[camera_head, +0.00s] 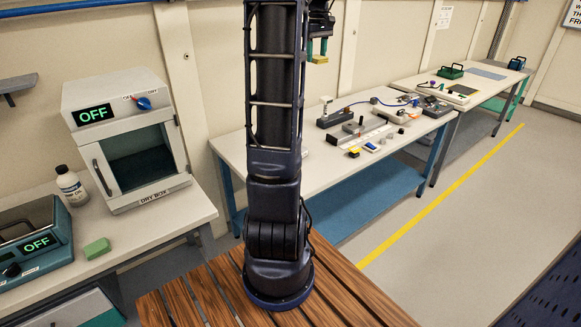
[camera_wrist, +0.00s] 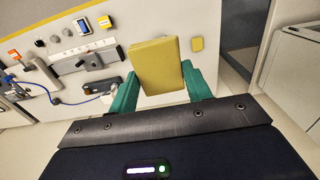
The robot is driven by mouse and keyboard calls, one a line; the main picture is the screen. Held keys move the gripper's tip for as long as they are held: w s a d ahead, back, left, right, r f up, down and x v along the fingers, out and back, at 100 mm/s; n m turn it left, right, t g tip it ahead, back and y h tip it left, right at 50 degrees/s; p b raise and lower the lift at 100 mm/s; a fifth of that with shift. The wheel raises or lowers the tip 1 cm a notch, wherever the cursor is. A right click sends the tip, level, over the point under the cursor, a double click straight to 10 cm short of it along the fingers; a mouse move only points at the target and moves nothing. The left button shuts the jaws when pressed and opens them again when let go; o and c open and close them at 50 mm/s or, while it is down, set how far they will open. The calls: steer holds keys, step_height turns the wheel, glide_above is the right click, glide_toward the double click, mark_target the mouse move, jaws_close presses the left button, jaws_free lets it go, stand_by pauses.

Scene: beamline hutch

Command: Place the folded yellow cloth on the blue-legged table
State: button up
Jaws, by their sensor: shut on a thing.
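The folded yellow cloth (camera_wrist: 157,65) is a small flat block between the green fingertips of my gripper (camera_wrist: 160,84) in the wrist view. My gripper is shut on it. In the head view my gripper (camera_head: 319,46) is high at the top, with the yellow cloth (camera_head: 318,59) hanging below it in the air. The blue-legged table (camera_head: 327,173) stands behind my arm in the head view, with a pale top and a blue lower shelf. Its top (camera_wrist: 160,20) also shows beyond the cloth in the wrist view. My arm hides part of this table.
Instruments, a rail plate (camera_head: 357,131) and small blocks crowd the table's middle and right. Its near-left top looks clearer. A dry box (camera_head: 135,150), a white bottle (camera_head: 71,186) and a green block (camera_head: 97,248) are on the left bench. Another table (camera_head: 470,84) stands at the back right.

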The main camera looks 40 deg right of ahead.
mark_target(311, 168)
step_height(311, 168, down, 48)
steer(key=shift+r, duration=0.1)
stand_by(0.3)
steer(key=o, duration=0.5)
steer(key=shift+f, duration=0.2)
steer(key=o, duration=0.4)
steer(key=shift+o, duration=0.2)
steer(key=shift+r, duration=0.1)
